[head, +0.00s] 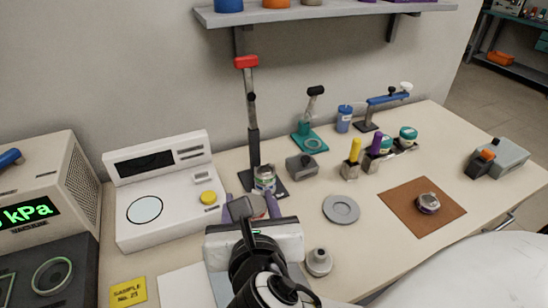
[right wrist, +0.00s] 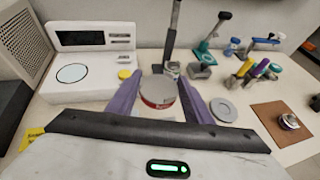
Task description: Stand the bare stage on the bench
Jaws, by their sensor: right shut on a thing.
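My right gripper (head: 251,208) has purple fingers, one on each side of a short round piece, apparently the stage (head: 258,205). In the right wrist view this stage (right wrist: 158,88) has a plain grey top and a red-and-white band, and sits upright between the fingers (right wrist: 160,100). My wrist hides its lower part in the head view, and I cannot tell whether it touches the bench (head: 310,225). Beyond it, a silver, green-banded cylinder (head: 264,180) stands at the foot of the red-topped post (head: 254,130). My left gripper is not in view.
A white instrument (head: 160,215) stands left. A grey disc (head: 341,209) and a small grey knobbed part (head: 319,262) lie right of my gripper. A brown mat (head: 405,215) holds another round piece (head: 428,202). Bottles and a grey block (head: 302,167) stand behind.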

